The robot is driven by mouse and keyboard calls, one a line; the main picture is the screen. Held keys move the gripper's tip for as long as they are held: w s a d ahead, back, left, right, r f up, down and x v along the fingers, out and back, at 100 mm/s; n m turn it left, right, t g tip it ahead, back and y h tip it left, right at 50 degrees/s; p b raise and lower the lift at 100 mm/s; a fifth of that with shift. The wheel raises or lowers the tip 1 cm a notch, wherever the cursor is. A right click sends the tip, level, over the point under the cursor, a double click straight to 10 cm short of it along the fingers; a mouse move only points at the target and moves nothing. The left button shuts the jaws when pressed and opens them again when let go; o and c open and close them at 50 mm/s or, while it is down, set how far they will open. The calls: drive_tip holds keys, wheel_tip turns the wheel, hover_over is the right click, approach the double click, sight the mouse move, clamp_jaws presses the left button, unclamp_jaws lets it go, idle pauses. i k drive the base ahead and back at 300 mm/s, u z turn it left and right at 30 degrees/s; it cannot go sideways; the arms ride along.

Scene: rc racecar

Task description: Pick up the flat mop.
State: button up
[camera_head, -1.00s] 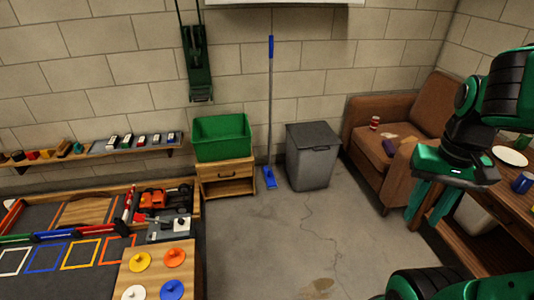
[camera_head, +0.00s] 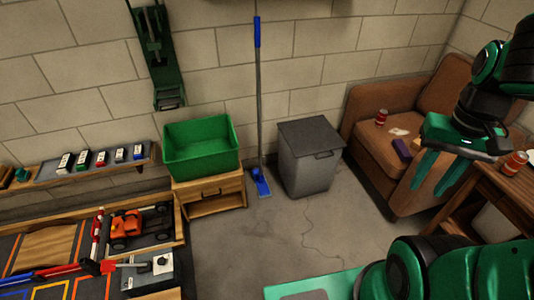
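The flat mop (camera_head: 258,95) stands upright against the back wall, between the green bin and the grey trash can. It has a blue grip at the top, a grey pole and a blue flat head on the floor. My gripper (camera_head: 432,190) is at the right side of the view, in front of the armchair and far from the mop. Its two green fingers point down and are apart, with nothing seen between them.
A green bin (camera_head: 201,146) sits on a wooden cabinet (camera_head: 211,198) left of the mop. A grey lidded trash can (camera_head: 310,160) stands to its right. A brown armchair (camera_head: 385,105) and wooden table (camera_head: 503,190) are at right. The floor before the mop is clear.

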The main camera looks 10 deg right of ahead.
sight(263, 189)
drive_tip(key=z, duration=0.15)
drive_tip(key=i, duration=1.2)
drive_tip(key=z, duration=0.15)
